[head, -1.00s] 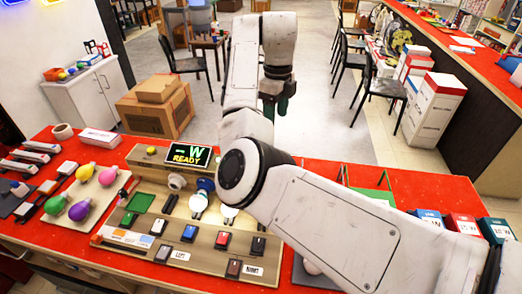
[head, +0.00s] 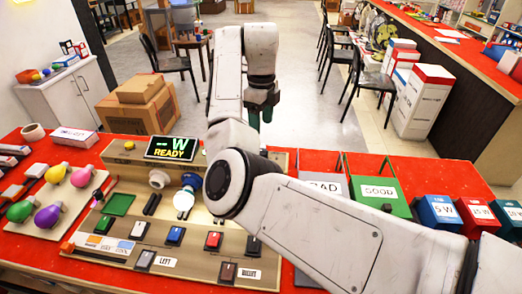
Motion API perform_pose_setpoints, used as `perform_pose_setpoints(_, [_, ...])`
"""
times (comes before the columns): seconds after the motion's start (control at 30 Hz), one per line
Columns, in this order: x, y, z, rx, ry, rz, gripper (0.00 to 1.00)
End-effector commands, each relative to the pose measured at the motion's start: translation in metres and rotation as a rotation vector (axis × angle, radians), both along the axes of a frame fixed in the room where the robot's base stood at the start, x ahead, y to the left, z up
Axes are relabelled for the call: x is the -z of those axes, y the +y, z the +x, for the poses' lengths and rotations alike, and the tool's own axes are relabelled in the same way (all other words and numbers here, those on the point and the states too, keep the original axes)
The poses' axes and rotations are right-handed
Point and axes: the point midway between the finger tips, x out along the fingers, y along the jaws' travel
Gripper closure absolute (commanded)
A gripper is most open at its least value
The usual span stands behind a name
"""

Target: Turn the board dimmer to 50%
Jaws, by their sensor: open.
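The tan test board (head: 215,262) lies on the red table, with a display (head: 171,148) reading "--W READY". I cannot tell which part is the dimmer; no percentage shows. My arm hides the board's right part. My gripper (head: 262,115) is open and empty, pointing down beyond the table's far edge, apart from the board.
Coloured bulbs (head: 48,218) lie left of the board. Cardboard boxes (head: 142,108) and chairs stand on the floor behind the table.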

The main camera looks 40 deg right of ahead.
Motion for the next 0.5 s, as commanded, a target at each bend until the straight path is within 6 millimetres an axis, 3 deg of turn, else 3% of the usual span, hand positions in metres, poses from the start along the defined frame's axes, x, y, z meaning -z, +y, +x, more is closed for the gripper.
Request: perform_pose_setpoints(0.5, [0.083,0.001,-0.001,-0.001,0.003,0.002,0.39])
